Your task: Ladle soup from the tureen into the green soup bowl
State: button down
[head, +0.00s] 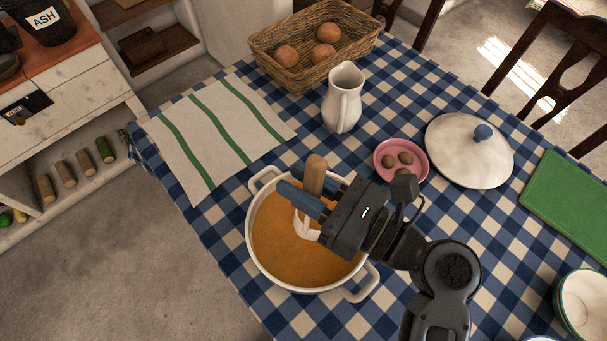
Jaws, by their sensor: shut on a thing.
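The white tureen (257,268) stands on the checked table, full of orange soup (290,262). My gripper (303,186) is over its back part, with its blue fingers shut on the ladle's wooden handle (315,170). The handle stands close to upright, and the ladle's white lower part (302,226) goes down to the soup. The ladle's bowl does not show clearly; I cannot tell how much soup it holds. A pale bowl with a greenish rim (583,308), perhaps the green soup bowl, is cut off at the lower right edge, apart from my gripper.
A white jug (343,98) and a pink dish (384,147) with several brown balls stand behind the tureen. The lid (462,160), green board (570,205), bread basket (271,65) and striped cloth (190,130) lie around. Another rim (540,338) shows at the bottom edge.

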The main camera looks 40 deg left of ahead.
jog(key=shift+r+p, duration=0.7)
jog(key=shift+r, duration=0.05)
jog(key=shift+s, duration=0.15)
jog(key=shift+s+d+n+b, duration=0.75)
jog(key=shift+s+n, duration=2.25)
jog(key=shift+s, duration=1.5)
notch_tip(320, 180, up, 9)
jog(key=p, duration=0.2)
jog(key=shift+d+f, duration=0.15)
jog(key=shift+f, duration=0.05)
jog(key=shift+s, duration=0.15)
